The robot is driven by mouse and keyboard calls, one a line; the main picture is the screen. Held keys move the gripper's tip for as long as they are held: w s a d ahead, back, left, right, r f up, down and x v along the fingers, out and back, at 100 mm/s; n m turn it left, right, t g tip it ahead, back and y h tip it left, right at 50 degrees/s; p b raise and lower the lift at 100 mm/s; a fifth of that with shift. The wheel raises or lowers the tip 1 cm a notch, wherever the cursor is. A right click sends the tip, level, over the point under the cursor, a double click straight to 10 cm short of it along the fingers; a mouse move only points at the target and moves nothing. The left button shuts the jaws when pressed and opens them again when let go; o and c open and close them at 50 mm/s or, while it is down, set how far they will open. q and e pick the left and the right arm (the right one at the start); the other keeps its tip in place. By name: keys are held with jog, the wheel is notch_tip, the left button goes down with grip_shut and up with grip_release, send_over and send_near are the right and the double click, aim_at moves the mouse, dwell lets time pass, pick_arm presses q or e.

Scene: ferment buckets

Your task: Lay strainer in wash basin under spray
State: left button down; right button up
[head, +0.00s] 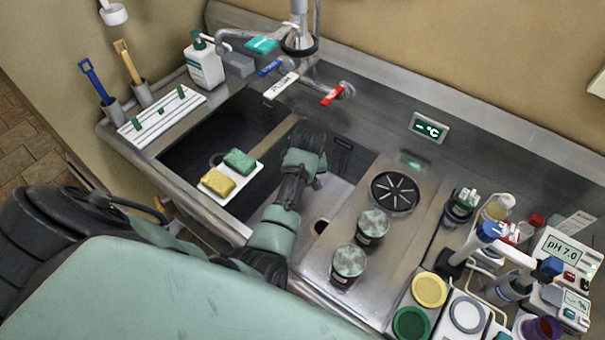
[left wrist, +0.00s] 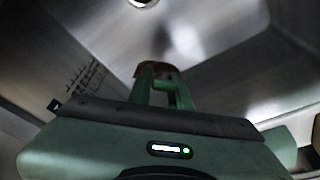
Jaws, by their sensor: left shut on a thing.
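My left gripper (head: 305,155) reaches down over the right-hand steel basin (head: 345,185), near the divider. In the left wrist view its green fingers (left wrist: 162,88) are shut on a small brown piece (left wrist: 154,68), which looks like part of the strainer. The rest of the strainer is hidden by the gripper, so I cannot tell whether it touches the basin. The basin's bare steel floor and a round drain (left wrist: 141,3) show beyond the fingers. The tap (head: 300,38) stands behind the basins. No water spray shows. My right gripper is in neither view.
A white tray with a yellow sponge (head: 217,183) and a green sponge (head: 240,161) lies across the dark left basin (head: 190,150). Two jars (head: 372,228) (head: 348,264) and a black slotted disc (head: 393,191) are on the drainboard. Bottles and meters crowd the right end.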

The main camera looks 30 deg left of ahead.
pick_arm(q)
notch_tip(320, 180, down, 10)
jog(key=b, duration=0.5)
jog(key=shift+s+b, duration=0.2)
jog(key=shift+b, duration=0.1)
jog(key=shift+f, duration=0.7)
dwell(0.3)
jog(key=c, duration=1.3)
grip_release()
jog(key=shift+o, duration=0.5)
jog(key=shift+w, duration=0.15)
jog(key=o, duration=1)
jog(key=shift+r, duration=0.1)
